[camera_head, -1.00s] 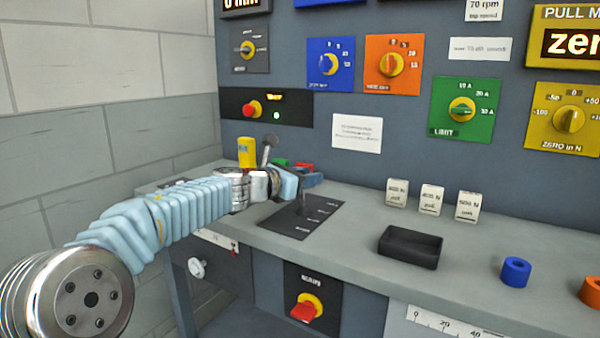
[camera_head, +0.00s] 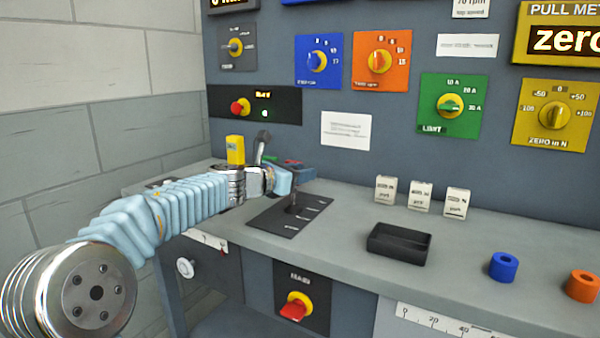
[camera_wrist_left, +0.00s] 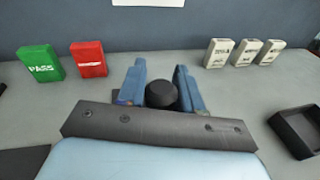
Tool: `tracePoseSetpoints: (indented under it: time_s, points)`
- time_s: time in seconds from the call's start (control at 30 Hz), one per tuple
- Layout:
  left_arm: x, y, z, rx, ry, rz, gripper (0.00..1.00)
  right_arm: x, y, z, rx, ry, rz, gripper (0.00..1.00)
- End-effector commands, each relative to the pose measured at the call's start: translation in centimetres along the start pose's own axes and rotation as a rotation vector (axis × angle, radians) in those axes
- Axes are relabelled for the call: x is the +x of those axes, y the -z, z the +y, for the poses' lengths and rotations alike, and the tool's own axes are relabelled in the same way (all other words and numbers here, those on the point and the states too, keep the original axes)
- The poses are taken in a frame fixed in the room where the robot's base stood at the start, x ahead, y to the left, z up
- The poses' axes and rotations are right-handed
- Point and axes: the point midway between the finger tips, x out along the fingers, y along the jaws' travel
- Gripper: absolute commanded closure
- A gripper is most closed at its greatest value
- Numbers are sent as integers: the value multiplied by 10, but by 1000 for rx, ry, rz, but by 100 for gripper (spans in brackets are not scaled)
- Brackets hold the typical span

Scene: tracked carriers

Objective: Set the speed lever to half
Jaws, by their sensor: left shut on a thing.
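The speed lever's dark slotted plate (camera_head: 270,222) lies on the bench top, with small white marks along its right side that are too small to read. The lever's thin shaft (camera_head: 294,201) rises from the plate. My left gripper (camera_wrist_left: 161,93) is shut on the lever's round black knob (camera_wrist_left: 161,95), with one blue finger on each side of it. In the head view my left gripper (camera_head: 296,178) hides the knob and sits above the plate's far part. Which mark the lever stands at, I cannot tell. My right gripper is not in view.
A ball-topped rod (camera_head: 262,140) and a yellow block (camera_head: 235,150) stand behind my left wrist. Green (camera_wrist_left: 40,63) and red (camera_wrist_left: 88,59) blocks stand beyond the gripper. Several white blocks, a black tray (camera_head: 398,256) and a blue ring (camera_head: 503,267) are to the right.

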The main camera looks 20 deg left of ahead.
Motion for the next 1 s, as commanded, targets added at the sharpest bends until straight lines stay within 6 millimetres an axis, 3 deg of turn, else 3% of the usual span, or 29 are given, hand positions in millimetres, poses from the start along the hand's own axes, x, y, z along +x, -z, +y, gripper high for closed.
tracePoseSetpoints:
  time_s: [0.03, 0.77, 0.8, 0.9, 1.0]
  points:
    - [2, 12, 1, 0, -1, 19, 100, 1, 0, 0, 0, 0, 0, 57]
    - [2, 13, 2, 1, -3, 21, 100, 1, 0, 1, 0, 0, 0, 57]
    - [2, 12, 2, 1, -3, 20, 61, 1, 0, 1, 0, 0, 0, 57]
    - [2, 11, 2, 0, -2, 17, 47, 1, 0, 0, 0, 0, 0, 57]
    - [1, 8, 1, 0, -1, 13, 47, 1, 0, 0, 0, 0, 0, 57]
